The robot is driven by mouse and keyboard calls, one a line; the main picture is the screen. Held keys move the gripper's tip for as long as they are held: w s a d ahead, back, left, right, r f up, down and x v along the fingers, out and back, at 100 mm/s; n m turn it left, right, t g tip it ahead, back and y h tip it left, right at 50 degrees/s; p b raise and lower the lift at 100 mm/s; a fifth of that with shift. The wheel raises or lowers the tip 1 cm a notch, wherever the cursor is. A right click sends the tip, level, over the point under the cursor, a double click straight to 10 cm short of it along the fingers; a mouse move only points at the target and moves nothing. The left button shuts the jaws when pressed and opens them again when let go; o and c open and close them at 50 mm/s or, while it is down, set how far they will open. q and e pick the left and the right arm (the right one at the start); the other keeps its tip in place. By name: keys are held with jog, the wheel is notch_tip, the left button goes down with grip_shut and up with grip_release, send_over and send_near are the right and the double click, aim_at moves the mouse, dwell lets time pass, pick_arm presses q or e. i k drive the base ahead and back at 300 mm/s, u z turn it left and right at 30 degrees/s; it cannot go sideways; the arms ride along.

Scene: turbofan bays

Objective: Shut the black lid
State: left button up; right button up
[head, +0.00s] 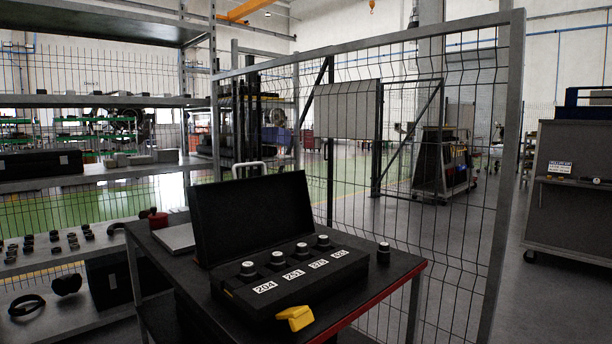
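A black case stands on a dark cart top, its black lid (252,214) raised about upright at the back. The case base (272,291) holds several black knobs with pale tops in a row, with white number labels in front of them. A yellow piece (295,318) sits at the front edge of the case; I cannot tell whether it is a latch or a separate object. Neither of my grippers shows in the head view.
The cart top (400,268) has a red front edge and a loose knob (383,253) at right. A silver flat object (175,238) and a red item (158,219) lie at left. A wire mesh fence (455,200) stands behind; shelves (85,187) stand left.

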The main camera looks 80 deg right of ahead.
aim_at(235, 219)
jog(key=z, duration=2.15)
